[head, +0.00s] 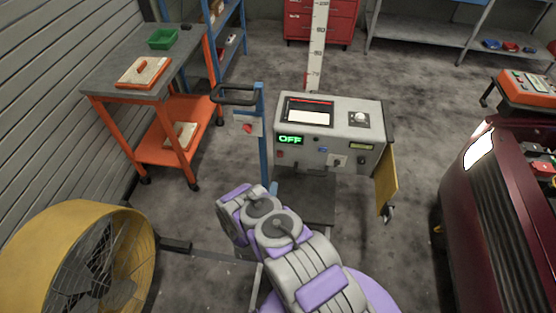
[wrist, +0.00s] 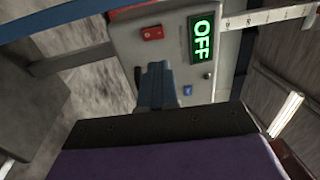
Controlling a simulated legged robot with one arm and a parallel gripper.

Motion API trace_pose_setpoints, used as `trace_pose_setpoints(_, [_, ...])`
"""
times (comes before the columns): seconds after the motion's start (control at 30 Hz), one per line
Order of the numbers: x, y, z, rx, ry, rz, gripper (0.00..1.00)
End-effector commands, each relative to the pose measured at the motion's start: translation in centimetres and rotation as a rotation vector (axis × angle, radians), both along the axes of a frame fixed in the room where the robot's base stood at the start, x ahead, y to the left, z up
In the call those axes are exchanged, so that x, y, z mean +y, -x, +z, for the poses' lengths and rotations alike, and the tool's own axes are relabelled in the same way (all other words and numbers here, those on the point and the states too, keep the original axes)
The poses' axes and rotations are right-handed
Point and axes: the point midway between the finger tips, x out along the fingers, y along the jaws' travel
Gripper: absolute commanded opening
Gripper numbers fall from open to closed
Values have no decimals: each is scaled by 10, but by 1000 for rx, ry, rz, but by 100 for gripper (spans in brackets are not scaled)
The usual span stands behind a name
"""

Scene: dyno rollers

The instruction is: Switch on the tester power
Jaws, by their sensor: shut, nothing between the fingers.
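The tester is a light grey box (head: 370,104) on a stand in the middle of the head view. Its front panel has a green display reading OFF (head: 291,140), which shows large in the wrist view (wrist: 202,38). A small red switch (head: 281,154) sits just below the display; a red rocker also shows in the wrist view (wrist: 152,33). A blue button (head: 322,150) and a dark lever on a pale plate (head: 337,161) are farther right. My gripper (wrist: 157,72) is shut and empty, pointing at the panel. Contact cannot be told. In the head view, my arm's folded links hide the gripper.
A blue post (head: 261,130) with a dark handle and a red knob stands left of the tester. A yellow fan (head: 75,255) is at lower left, a dark red car (head: 500,220) at right. A grey-topped cart (head: 110,70) stands at back left.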

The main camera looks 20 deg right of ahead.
Motion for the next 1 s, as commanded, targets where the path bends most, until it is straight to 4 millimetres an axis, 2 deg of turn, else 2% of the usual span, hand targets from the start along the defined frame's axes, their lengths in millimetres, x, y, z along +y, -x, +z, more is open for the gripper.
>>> trace_pose_setpoints(0.17, [-2,-5,2,-1,0,-1,0])
trace_pose_setpoints(0.27, [-10,-14,4,-3,0,-4,0])
trace_pose_setpoints(0.8, [-64,-96,16,-5,2,-1,0])
trace_pose_setpoints(1.0, [-75,-112,19,-2,1,-1,0])
